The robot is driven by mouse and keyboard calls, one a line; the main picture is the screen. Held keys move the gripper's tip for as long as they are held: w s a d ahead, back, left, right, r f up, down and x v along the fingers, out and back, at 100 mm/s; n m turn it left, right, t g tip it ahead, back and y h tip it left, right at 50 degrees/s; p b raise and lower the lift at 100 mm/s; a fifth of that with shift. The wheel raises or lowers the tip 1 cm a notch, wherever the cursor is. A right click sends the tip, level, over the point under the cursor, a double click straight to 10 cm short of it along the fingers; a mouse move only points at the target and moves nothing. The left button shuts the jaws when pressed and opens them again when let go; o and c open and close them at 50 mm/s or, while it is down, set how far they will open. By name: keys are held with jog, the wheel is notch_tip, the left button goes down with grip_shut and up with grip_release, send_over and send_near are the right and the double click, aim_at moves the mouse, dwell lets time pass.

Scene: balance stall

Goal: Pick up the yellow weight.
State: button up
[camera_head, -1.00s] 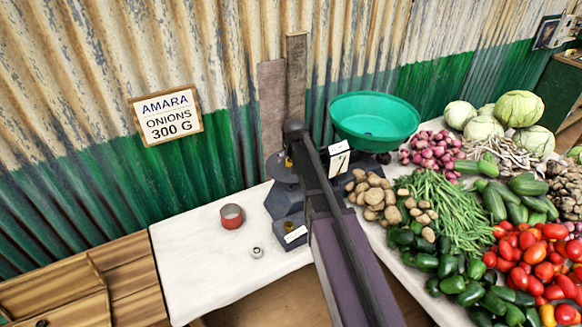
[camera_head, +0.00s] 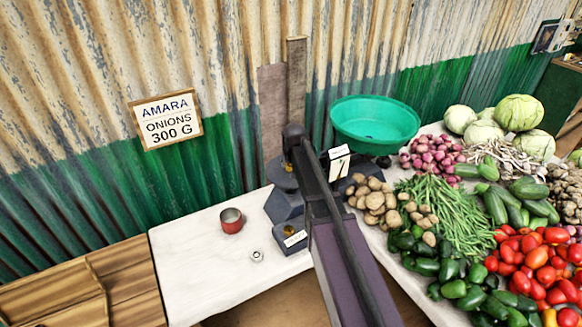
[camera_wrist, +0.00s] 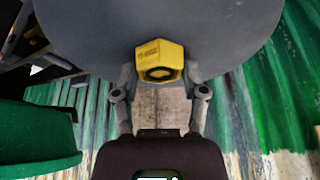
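The yellow weight (camera_wrist: 160,62) is a small faceted block with dark lettering and a dark round recess. In the wrist view it sits against a grey round plate (camera_wrist: 225,50), between the two fingertips of my gripper (camera_wrist: 160,78). The fingertips lie close along its left and right sides. I cannot tell whether both press on it. In the head view only a small yellow bit of the weight (camera_head: 288,167) shows on the scale's grey plate (camera_head: 276,177), beside my arm. My arm hides the gripper there.
A green bowl (camera_head: 375,122) stands right of the arm; its side also fills the lower left of the wrist view. A red cup (camera_head: 231,221) and a small silver weight (camera_head: 257,256) stand on the white table (camera_head: 195,278). Vegetables crowd the right. The table's left part is clear.

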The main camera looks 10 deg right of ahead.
grip_shut()
jog(key=shift+r, duration=0.2)
notch_tip(320, 180, up, 4)
jog(key=p, duration=0.4)
jog(key=shift+f, duration=0.2)
jog(key=s+r+p, duration=0.1)
jog(key=s, duration=1.5)
jog(key=shift+d, duration=0.4)
